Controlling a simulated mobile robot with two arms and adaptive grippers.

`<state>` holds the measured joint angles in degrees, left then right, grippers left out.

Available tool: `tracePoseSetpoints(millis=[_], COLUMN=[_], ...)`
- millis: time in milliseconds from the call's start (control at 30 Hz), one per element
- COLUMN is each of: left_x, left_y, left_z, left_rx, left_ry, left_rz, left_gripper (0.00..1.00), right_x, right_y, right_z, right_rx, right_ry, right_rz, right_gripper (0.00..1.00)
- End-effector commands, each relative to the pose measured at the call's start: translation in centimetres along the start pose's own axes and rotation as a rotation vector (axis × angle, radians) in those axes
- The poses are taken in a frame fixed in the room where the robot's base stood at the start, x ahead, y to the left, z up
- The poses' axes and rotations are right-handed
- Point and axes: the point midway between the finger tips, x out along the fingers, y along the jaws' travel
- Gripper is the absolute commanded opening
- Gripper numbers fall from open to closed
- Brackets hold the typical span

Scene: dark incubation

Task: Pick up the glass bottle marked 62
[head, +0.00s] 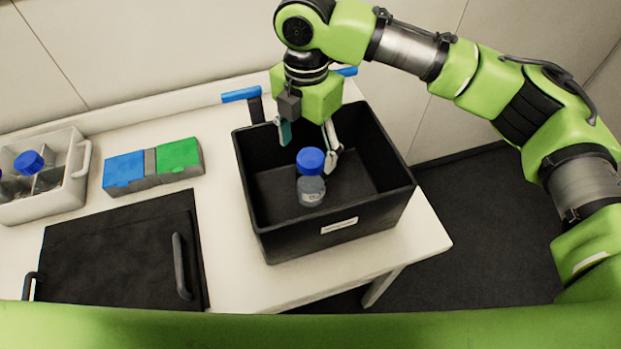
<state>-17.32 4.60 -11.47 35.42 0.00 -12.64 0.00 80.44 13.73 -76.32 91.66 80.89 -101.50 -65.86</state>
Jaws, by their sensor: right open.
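A glass bottle (311,190) with a blue cap stands upright inside a black bin (272,246) on the white table. A small mark shows on the bottle, but I cannot read its number. My right gripper (309,146) reaches down into the bin from above, with its fingers apart. The fingers are close to the bottle's cap, the right one just beside it in the picture. I cannot tell whether a finger touches the cap. My left gripper is not in view.
A grey divided carrier (83,187) with a blue-capped bottle (29,162) stands at the left. A block with blue and green tops (178,154) lies beside it. A black tray with handles (118,252) lies in front. The bin's walls surround the bottle.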

Motion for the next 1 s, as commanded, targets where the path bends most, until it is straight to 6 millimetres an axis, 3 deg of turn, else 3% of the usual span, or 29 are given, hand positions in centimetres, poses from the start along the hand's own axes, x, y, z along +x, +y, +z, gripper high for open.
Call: tracePoseSetpoints(millis=[100, 200, 367, 533, 700, 967, 1000], left_x=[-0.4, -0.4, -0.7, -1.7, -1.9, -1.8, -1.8], left_y=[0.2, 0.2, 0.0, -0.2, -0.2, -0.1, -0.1], left_z=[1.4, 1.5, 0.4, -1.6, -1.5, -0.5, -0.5], left_rx=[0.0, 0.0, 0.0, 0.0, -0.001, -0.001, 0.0], left_ry=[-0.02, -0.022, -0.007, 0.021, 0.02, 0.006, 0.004], left_rz=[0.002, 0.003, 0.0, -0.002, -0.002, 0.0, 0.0], left_gripper=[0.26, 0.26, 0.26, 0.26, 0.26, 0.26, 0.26], right_x=[2.0, 3.1, 4.0, 6.3, 8.4, 8.8, 8.8], right_y=[-0.1, -0.1, -0.2, -0.9, -0.9, -0.8, -0.8], right_z=[0.0, 0.0, 0.1, 0.0, 0.0, 0.0, 0.0], right_rx=[0.002, 0.001, 0.001, 0.001, 0.0, -0.001, -0.001], right_ry=[0.001, 0.001, 0.0, 0.001, -0.001, -0.001, -0.001], right_rz=[-0.003, -0.001, -0.001, -0.003, -0.002, 0.0, 0.0], right_gripper=[0.66, 0.66, 0.66, 0.66, 0.66, 0.66, 0.58])
